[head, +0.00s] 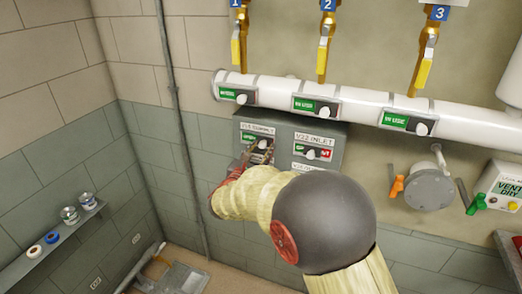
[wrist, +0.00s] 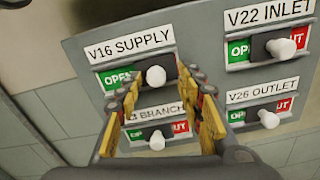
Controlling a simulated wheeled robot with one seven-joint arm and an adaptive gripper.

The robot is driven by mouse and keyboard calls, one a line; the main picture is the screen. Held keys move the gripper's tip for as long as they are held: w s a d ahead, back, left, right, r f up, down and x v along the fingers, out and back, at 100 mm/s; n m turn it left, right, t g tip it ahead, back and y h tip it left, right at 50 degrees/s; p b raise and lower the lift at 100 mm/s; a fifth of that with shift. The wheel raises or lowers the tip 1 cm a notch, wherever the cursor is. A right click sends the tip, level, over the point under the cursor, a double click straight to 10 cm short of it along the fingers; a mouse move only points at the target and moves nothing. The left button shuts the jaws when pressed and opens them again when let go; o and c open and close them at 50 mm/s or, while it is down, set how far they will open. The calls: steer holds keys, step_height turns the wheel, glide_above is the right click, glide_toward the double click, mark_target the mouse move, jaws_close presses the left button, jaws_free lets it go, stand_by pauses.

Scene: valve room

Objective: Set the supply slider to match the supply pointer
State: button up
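The supply slider (wrist: 156,75), a white knob on a dark plate under the "V16 SUPPLY" label, shows in the wrist view. Its knob sits right of centre in its slot, with green "OPEN" showing on the left and no red visible. My gripper (wrist: 162,82) is open, its yellow-padded fingers apart on either side below the knob; I cannot tell whether they touch it. In the head view my gripper (head: 257,153) is at the grey panel (head: 335,135) and partly covers this slider. I cannot make out which thing is the supply pointer.
The branch slider (wrist: 157,142) lies between my fingers in the picture. The V22 inlet (wrist: 282,47) and V26 outlet (wrist: 268,119) sliders sit to the right. A white pipe (head: 270,92) with several tagged sliders runs above the panel. A shelf (head: 55,240) is at left.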

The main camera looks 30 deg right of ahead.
steer(key=v, duration=1.2)
stand_by(0.3)
